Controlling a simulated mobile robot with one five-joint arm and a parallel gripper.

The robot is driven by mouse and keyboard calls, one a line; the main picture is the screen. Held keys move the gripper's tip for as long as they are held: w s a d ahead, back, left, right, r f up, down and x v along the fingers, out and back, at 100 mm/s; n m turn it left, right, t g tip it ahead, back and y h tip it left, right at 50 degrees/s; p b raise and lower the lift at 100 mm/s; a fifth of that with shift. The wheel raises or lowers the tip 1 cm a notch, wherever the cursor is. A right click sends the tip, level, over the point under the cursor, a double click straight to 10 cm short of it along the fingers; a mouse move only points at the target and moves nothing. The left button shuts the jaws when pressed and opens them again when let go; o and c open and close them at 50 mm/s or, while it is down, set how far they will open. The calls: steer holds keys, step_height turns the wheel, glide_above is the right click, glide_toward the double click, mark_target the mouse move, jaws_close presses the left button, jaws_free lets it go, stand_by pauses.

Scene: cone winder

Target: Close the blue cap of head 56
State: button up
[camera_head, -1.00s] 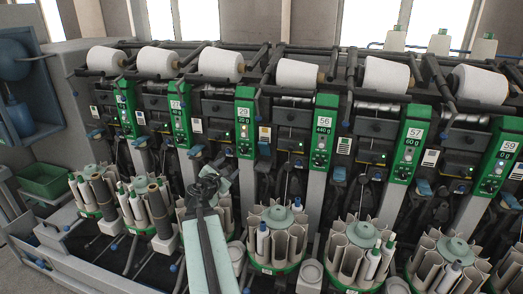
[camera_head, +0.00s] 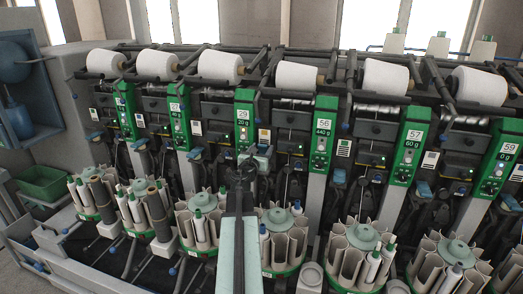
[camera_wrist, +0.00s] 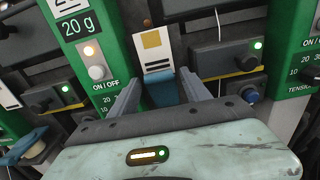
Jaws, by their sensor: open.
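The head 56 panel (camera_head: 322,146) is green and reads 440 g. The blue cap (camera_wrist: 165,90) in the bay to its left, between panels 29 and 56, shows in the wrist view just below a white label with a yellow square. My gripper (camera_wrist: 159,77) is open and empty, its two grey fingers on either side of this cap. I cannot tell whether they touch it or how far the cap stands open. In the head view my gripper (camera_head: 260,150) is in front of that bay and largely hides the cap.
The green 20 g panel (camera_wrist: 88,50) is close on the left of my fingers. Bobbin magazines (camera_head: 278,240) stand below, near my arm.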

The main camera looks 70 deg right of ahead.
jaws_close()
